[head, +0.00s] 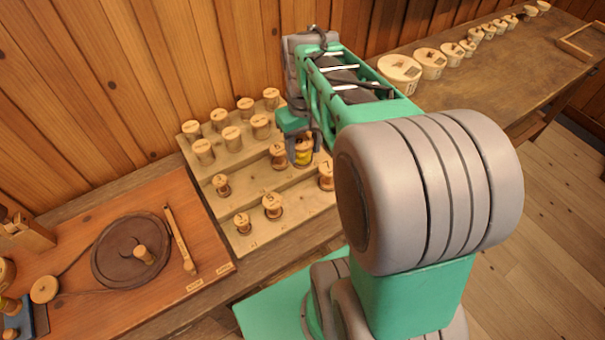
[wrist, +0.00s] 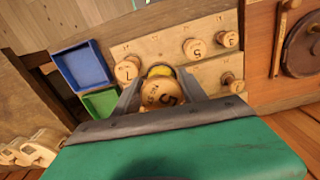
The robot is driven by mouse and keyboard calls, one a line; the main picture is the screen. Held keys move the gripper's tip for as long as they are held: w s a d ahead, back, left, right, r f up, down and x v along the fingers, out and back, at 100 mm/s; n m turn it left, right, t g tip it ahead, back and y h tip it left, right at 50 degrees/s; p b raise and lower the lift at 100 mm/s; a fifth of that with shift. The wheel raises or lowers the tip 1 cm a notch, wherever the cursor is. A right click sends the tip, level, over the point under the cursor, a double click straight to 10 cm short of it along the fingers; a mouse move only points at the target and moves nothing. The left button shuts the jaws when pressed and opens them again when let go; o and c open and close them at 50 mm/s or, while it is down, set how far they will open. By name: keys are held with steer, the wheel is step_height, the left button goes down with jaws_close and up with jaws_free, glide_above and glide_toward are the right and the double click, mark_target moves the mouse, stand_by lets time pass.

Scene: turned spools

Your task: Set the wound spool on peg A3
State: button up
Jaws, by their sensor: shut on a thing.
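The wound spool (head: 303,157), with a yellow winding and pale wooden ends, is between the jaws of my gripper (head: 303,145) at the right part of the stepped wooden peg board (head: 248,237). In the wrist view a wooden top with a dark mark (wrist: 160,93) lies between the fingers, with yellow winding showing just beyond it. My gripper is shut on the spool. The spool's lower end is hidden, so I cannot tell whether it is on a peg or above one. Peg A3 cannot be picked out; the board's labels are too small to read.
Close by stand a spool marked 7 (head: 326,177), one marked 5 (head: 272,206) and smaller spools (head: 242,223). Several wooden spools (head: 232,136) fill the back rows. Blue (wrist: 82,66) and green (wrist: 102,103) trays lie beside the board. A winding wheel (head: 130,251) is at left.

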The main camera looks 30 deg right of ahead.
step_height(320, 180, down, 17)
steer(key=b, duration=0.5)
steer(key=shift+f, duration=0.6)
stand_by(1.3)
steer(key=o, duration=0.9)
steer(key=shift+o, duration=0.9)
step_height(320, 180, up, 11)
steer(key=p, duration=0.8)
